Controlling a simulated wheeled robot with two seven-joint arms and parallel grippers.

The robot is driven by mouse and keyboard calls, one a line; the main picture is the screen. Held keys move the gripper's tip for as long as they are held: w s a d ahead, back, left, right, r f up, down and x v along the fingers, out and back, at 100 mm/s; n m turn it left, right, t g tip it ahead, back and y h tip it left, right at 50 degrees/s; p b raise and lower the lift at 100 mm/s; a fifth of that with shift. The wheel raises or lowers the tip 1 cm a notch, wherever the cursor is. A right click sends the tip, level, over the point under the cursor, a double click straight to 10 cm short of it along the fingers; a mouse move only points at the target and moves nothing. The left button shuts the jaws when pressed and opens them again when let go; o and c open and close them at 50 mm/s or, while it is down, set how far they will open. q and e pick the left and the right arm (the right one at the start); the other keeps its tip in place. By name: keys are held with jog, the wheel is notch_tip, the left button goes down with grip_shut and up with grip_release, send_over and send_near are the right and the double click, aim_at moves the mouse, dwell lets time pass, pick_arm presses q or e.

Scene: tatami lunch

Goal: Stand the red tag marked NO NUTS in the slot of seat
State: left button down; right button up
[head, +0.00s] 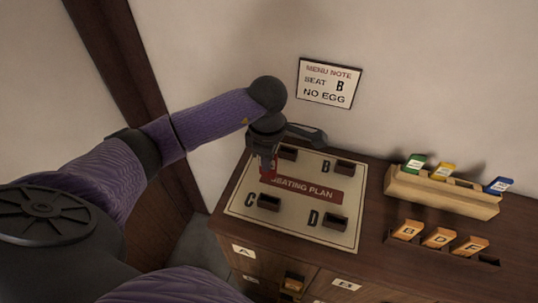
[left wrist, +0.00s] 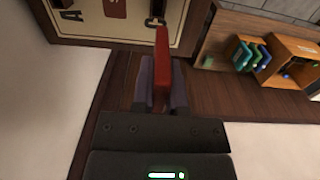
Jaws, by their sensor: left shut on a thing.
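My left gripper (head: 266,150) is shut on a red tag (head: 268,166), held over the left part of the seating plan board (head: 300,236). In the left wrist view the red tag (left wrist: 162,62) stands out beyond the fingers (left wrist: 160,88); I cannot read its marking. The board has dark slot blocks: one at upper left (head: 288,153) beside the gripper, its letter hidden in the head view, one by B (head: 344,167), one by C (head: 268,202) and one by D (head: 335,222). I cannot tell whether the tag touches the board. My right gripper is out of view.
A wall note (head: 329,83) reads MENU NOTE, SEAT B, NO EGG. A wooden rack (head: 440,194) at right holds green, yellow and blue tags. Orange lettered tags (head: 439,238) stand in front of it. Drawers (head: 262,267) are below the board.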

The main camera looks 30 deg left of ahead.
pick_arm(q)
jog(key=f+b, duration=0.2)
jog(key=f, duration=0.1)
jog(key=f+b, duration=0.1)
jog(key=shift+w+f, duration=0.25)
jog(key=shift+f+b, duration=2.15)
jog(key=shift+f, duration=0.6)
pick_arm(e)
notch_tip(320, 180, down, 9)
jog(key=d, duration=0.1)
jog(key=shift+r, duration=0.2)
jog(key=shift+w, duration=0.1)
pick_arm(q)
jog(key=shift+f, duration=0.2)
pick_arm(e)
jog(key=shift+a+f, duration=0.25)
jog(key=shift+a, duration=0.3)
pick_arm(q)
jog(key=shift+b, duration=0.3)
